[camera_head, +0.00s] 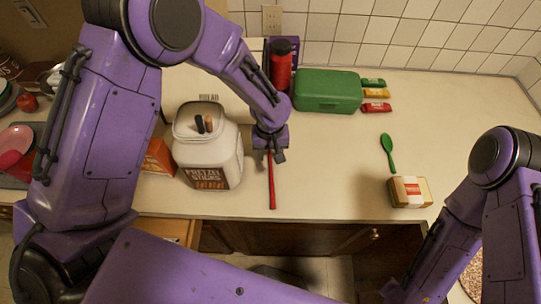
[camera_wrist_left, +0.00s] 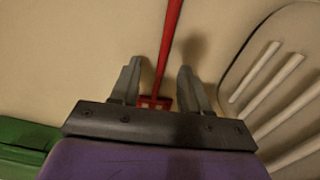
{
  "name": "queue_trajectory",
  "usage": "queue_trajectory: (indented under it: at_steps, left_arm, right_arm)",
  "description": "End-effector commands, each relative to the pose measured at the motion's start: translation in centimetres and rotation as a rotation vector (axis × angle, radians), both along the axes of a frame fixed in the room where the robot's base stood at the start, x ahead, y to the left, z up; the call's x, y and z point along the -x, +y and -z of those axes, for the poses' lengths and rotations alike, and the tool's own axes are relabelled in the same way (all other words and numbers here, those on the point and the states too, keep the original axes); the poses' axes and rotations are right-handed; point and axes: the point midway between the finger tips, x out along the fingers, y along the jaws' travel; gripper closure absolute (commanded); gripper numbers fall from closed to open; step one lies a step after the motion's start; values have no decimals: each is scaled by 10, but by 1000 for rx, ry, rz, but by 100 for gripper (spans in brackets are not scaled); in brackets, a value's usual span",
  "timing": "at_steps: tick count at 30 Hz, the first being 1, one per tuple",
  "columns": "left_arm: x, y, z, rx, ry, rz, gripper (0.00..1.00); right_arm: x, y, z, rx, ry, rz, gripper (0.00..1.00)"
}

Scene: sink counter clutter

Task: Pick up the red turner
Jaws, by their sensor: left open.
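The red turner (camera_head: 272,190) lies on the counter in the head view, its handle pointing toward the front edge. Its far end is hidden under my left gripper (camera_head: 270,156). In the left wrist view the red turner (camera_wrist_left: 167,50) runs between the two fingers of my left gripper (camera_wrist_left: 157,66), with its slotted head near the gripper's base. The fingers are open, one on each side of the turner, with gaps visible on both sides. My right arm (camera_head: 480,200) shows at the right, but its gripper is out of view.
A pretzel sticks container (camera_head: 209,155) stands close left of the left gripper. A green spoon (camera_head: 388,152) and small box (camera_head: 410,191) lie right. The counter between turner and spoon is clear.

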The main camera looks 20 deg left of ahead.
Motion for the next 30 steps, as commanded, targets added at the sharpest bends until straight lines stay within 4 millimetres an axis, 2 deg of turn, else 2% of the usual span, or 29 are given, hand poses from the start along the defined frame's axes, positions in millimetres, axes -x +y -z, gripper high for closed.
queue_trajectory:
  at_steps: [3,8,9,11,12,13,26,29,30]
  left_arm:
    - [0,0,9,0,0,-1,54]
    - [0,0,10,1,-1,-1,54]
    - [0,0,10,1,-1,-1,61]
    - [0,0,10,0,-1,-1,80]
    - [0,0,10,0,-1,-1,93]
    - [0,0,10,0,0,0,100]
    - [2,-1,8,0,-2,0,100]
    - [8,-3,3,0,-3,1,100]
    - [6,-3,-6,2,-7,-1,100]
  right_arm:
    - [0,0,-3,0,0,0,55]
    - [0,0,-2,0,0,0,55]
    - [0,0,-2,0,0,0,55]
    - [0,0,-2,-1,1,0,55]
    - [0,0,-2,-1,1,0,55]
    - [0,0,-2,-1,1,0,55]
    - [0,0,4,0,0,0,55]
    - [0,0,13,0,0,0,55]
    - [0,0,13,0,0,0,55]
